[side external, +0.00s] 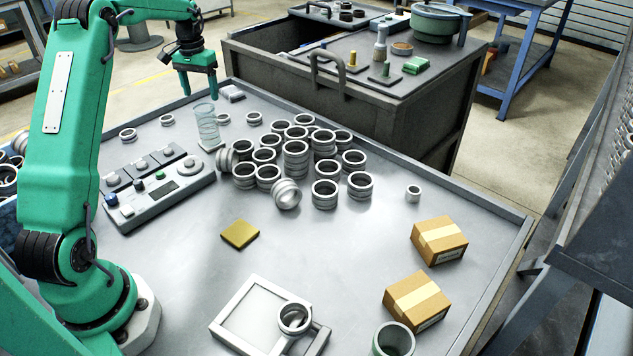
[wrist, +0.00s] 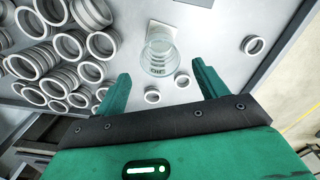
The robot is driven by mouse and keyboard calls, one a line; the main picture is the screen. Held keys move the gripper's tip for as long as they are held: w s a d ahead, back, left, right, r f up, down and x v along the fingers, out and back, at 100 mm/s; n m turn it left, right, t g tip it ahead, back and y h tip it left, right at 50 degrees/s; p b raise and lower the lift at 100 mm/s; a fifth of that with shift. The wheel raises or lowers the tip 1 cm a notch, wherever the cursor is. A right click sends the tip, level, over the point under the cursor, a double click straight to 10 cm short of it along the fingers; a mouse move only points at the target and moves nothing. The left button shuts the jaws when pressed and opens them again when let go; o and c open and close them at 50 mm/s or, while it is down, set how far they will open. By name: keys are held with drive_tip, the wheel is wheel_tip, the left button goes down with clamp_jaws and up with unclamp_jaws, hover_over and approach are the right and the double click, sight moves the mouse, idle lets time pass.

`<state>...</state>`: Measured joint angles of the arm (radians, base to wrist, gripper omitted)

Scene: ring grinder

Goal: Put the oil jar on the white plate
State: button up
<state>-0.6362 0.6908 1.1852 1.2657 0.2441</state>
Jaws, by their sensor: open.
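A clear glass jar (side external: 207,125), which I take as the oil jar, stands upright near the table's back left edge. In the wrist view the jar (wrist: 158,56) has dark marking. A small pale square (side external: 204,148) lies at its foot; the wrist view shows the square (wrist: 165,29) beside or under the jar, I cannot tell which. A white square plate with a raised frame (side external: 238,303) lies at the front, with a metal ring (side external: 295,318) at its right corner. My gripper (side external: 198,92) is open and empty, just above the jar; its fingers (wrist: 161,74) flank the jar's near side.
Many metal rings (side external: 296,155) are heaped right of the jar. A control box (side external: 158,188) stands to its left. A yellow block (side external: 240,235), two cartons (side external: 438,240) and a greenish cup (side external: 393,340) are nearer the front. The middle of the table is mostly clear.

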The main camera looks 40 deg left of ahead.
drive_tip(key=shift+r, duration=0.85)
drive_tip(key=s+d+r+m+t, duration=0.1)
drive_tip(key=s+d+r, duration=0.2)
drive_tip(key=d+r, duration=0.5)
drive_tip(key=s+d+r+m+t, duration=0.1)
drive_tip(key=s+d+r, duration=0.2)
drive_tip(key=d, duration=0.9)
drive_tip(key=s+d+f+m+t, duration=0.1)
drive_tip(key=s+d, duration=0.6)
drive_tip(key=s, duration=0.1)
drive_tip(key=s+d+f+m+t, duration=0.1)
drive_tip(key=s+d+f+t, duration=0.1)
drive_tip(key=s+d, duration=0.5)
drive_tip(key=s, duration=0.2)
drive_tip(key=shift+s+f+t, duration=0.3)
